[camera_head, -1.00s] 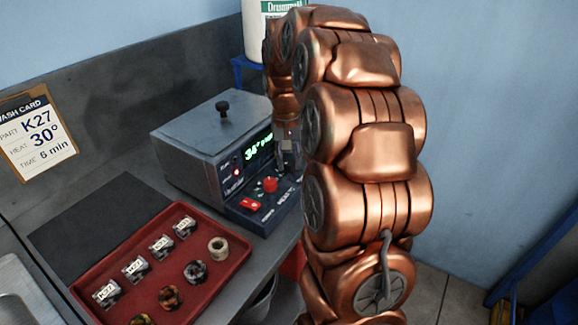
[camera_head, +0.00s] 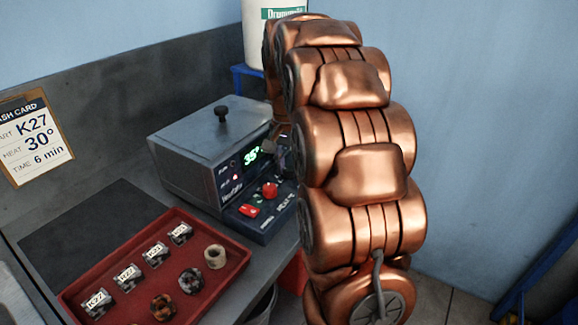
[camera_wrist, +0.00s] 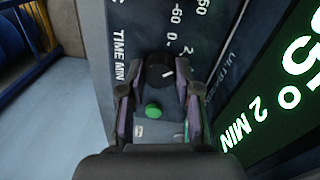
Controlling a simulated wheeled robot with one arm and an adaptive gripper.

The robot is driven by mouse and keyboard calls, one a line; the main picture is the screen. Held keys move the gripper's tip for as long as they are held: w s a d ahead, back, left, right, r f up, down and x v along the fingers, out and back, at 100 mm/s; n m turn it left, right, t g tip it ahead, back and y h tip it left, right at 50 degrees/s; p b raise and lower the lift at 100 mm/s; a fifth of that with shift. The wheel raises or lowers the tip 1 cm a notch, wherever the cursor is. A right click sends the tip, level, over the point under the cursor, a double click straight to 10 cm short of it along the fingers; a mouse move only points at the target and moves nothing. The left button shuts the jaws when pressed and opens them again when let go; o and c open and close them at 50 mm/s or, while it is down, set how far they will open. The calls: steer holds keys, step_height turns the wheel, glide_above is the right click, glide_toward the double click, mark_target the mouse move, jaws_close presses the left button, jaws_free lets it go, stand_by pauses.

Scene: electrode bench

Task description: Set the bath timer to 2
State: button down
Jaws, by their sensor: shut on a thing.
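The bath (camera_head: 195,165) is a grey box with a lid and a sloped front panel, in the head view. Its green display (camera_head: 252,156) shows 35° there; in the wrist view the display (camera_wrist: 262,108) is cut off but "2 MIN" reads clearly. The timer knob (camera_wrist: 158,68) is black with a white pointer mark, beside the "TIME MIN" label. My gripper (camera_wrist: 154,76) has its fingers on either side of this knob and is shut on it. In the head view my copper arm hides the gripper and the knob.
A green button (camera_wrist: 153,110) sits close to the knob, between my fingers. A red knob (camera_head: 270,190) and a red switch (camera_head: 249,210) are on the front panel. A red tray (camera_head: 225,276) with several parts stands in front. A wash card (camera_head: 35,140) hangs on the wall.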

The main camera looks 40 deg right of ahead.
mark_target(287, 168)
steer(key=c, duration=0.8)
jaws_free()
step_height(287, 168, up, 12)
steer(key=shift+w, duration=0.25)
steer(key=shift+a, duration=0.2)
stand_by(0.4)
